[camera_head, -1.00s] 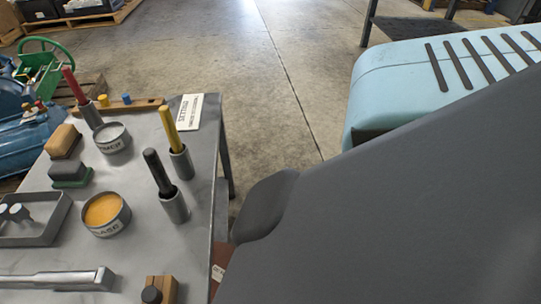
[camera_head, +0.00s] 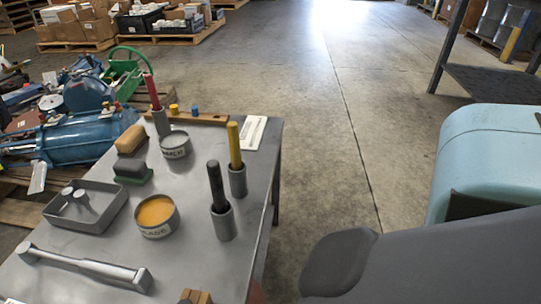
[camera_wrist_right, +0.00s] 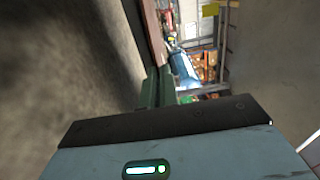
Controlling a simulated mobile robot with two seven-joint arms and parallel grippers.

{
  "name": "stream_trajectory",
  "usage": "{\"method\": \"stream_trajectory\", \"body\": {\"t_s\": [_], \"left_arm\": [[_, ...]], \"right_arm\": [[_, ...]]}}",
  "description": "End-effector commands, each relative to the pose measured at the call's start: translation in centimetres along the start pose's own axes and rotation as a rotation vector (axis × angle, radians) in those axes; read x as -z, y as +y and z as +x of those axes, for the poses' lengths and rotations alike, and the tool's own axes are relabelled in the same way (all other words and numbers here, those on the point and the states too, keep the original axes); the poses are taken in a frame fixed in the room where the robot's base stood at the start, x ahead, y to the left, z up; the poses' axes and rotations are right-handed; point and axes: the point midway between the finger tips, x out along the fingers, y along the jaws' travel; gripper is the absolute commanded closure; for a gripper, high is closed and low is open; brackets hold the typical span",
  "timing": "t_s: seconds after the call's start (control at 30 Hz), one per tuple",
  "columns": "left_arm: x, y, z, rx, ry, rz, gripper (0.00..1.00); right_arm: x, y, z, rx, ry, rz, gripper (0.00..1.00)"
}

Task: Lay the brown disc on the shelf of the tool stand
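A thin brown strip (camera_wrist_right: 153,35), which looks like the brown disc seen edge-on, runs up from between the two green fingers of my right gripper (camera_wrist_right: 159,88) in the right wrist view. The fingers are close together on it. Its face is hidden, and the disc does not show clearly in the head view. A grey metal stand (camera_head: 190,262) with tools on its top is at the left of the head view. Its shelf under the top is mostly hidden. My left gripper is not in view.
On the stand's top are a grey tray (camera_head: 108,226), an orange-filled tin (camera_head: 156,212), a metal bar tool (camera_head: 85,264), and handles in cups (camera_head: 222,222). Bare floor (camera_head: 335,150) lies between.

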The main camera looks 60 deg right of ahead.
Motion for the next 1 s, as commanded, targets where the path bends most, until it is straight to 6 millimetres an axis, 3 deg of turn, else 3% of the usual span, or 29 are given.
{"method": "stream_trajectory", "body": {"t_s": [0.1, 0.33, 0.67, 1.0], "left_arm": [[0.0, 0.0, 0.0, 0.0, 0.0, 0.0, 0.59], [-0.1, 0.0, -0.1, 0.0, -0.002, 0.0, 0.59], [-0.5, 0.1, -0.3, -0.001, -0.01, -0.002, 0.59], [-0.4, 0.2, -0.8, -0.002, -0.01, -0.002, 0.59]], "right_arm": [[0.0, -0.1, 0.0, 0.002, 0.0, 0.0, 1.0], [0.0, -0.1, 0.0, 0.002, 0.0, 0.0, 0.72], [0.0, 0.0, -0.5, -0.001, 0.0, 0.0, 0.72], [0.0, 0.0, -5.4, -0.002, 0.0, 0.0, 0.72]]}}
